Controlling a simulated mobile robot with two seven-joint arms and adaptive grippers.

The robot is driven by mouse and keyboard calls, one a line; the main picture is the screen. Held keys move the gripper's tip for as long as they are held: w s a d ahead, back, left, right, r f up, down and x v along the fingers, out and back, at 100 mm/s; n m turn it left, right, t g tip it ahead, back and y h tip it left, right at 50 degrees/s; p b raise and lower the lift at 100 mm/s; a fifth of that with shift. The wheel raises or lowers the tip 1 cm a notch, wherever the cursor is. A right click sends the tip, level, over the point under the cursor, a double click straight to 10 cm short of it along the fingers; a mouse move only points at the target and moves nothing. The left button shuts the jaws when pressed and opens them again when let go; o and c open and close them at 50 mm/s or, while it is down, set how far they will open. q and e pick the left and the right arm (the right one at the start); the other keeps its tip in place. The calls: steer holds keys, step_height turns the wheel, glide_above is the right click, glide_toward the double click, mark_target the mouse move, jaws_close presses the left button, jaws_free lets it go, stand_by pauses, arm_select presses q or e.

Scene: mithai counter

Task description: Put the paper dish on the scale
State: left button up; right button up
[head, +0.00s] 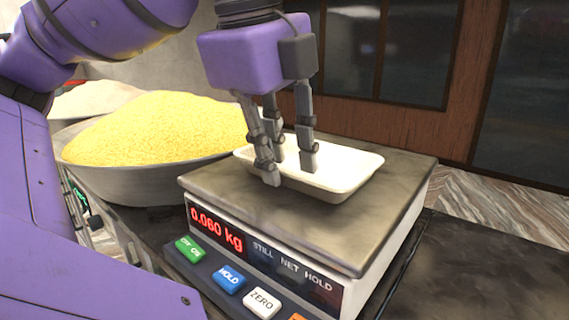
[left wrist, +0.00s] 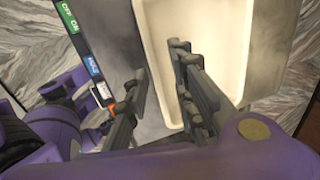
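The white paper dish (head: 350,163) sits level on the steel top of the scale (head: 310,232), towards its back left. The scale's red display reads 0.060 kg. My left gripper (head: 288,173) points down at the dish's near left wall. One finger is outside the wall and the others are inside the dish. In the left wrist view, the dish (left wrist: 208,28) has its rim between the fingers (left wrist: 160,88), with gaps showing, so the gripper looks open. The scale plate (left wrist: 112,35) shows beside the dish.
A wide metal bowl (head: 150,182) heaped with yellow grains stands close to the scale's left. Another heaped bowl is behind it. The dark counter (head: 480,265) to the right of the scale is clear. A wood-framed glass panel (head: 420,60) stands behind.

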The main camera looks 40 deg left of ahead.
arm_select(q)
steer(key=shift+r+b, duration=0.2)
steer(key=shift+b, duration=0.25)
steer(key=v, duration=1)
steer(key=shift+s+r, duration=0.15)
steer(key=shift+r, duration=0.2)
arm_select(e)
steer(key=shift+s+d+f, duration=0.35)
steer(key=shift+s+f, duration=0.15)
steer(key=shift+f, duration=0.05)
